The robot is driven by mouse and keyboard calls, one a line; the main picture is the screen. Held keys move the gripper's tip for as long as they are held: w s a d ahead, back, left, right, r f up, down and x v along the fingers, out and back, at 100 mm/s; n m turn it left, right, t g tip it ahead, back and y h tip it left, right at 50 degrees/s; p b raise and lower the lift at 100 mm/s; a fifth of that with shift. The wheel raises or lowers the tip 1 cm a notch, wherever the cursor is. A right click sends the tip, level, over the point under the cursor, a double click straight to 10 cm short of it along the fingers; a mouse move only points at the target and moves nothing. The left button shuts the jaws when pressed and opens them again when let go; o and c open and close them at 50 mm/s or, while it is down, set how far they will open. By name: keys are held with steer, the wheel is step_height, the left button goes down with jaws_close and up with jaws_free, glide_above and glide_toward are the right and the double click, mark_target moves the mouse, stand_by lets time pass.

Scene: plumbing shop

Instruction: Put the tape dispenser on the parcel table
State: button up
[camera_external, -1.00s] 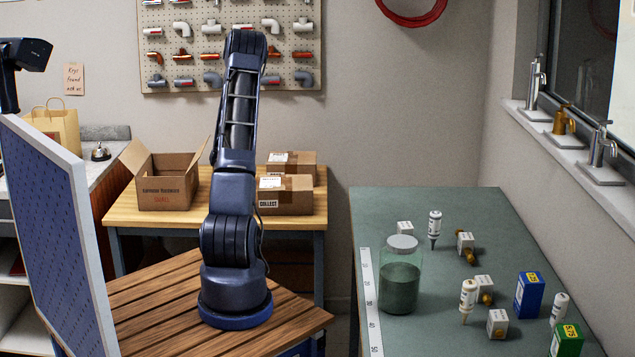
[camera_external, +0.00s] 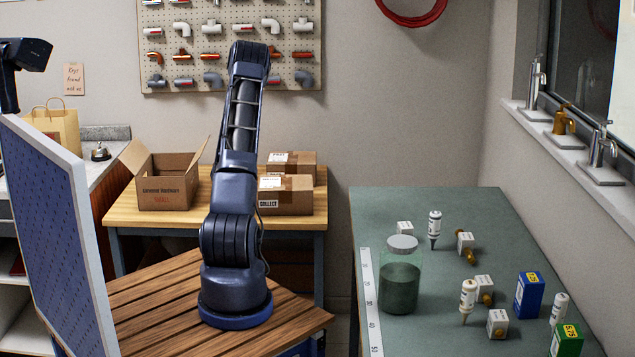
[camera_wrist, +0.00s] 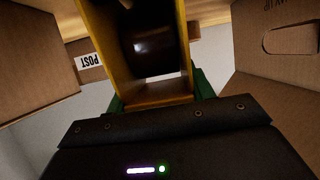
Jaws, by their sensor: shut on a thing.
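The tape dispenser (camera_wrist: 97,50) is a yellow frame around a dark, shiny roll, in the top middle of the wrist view. My gripper (camera_wrist: 157,97) is shut on it, with green parts showing at both sides of the yellow frame. The parcel table (camera_external: 122,211) stands behind my arm in the external view, with a light wooden top. My gripper and the dispenser are hidden behind my arm there. Cardboard sits close on both sides of the dispenser in the wrist view; whether the dispenser touches the table is not clear.
An open carton (camera_external: 165,190) stands on the table's left, and closed parcels (camera_external: 285,200) on its right. A box marked POST (camera_wrist: 90,66) shows in the wrist view. A green bench (camera_external: 425,205) with a jar (camera_external: 400,285) and small boxes is at right.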

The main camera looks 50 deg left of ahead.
steer(key=o, duration=1.3)
steer(key=shift+c, duration=0.2)
steer(key=shift+r, duration=0.15)
steer(key=v, duration=1.2)
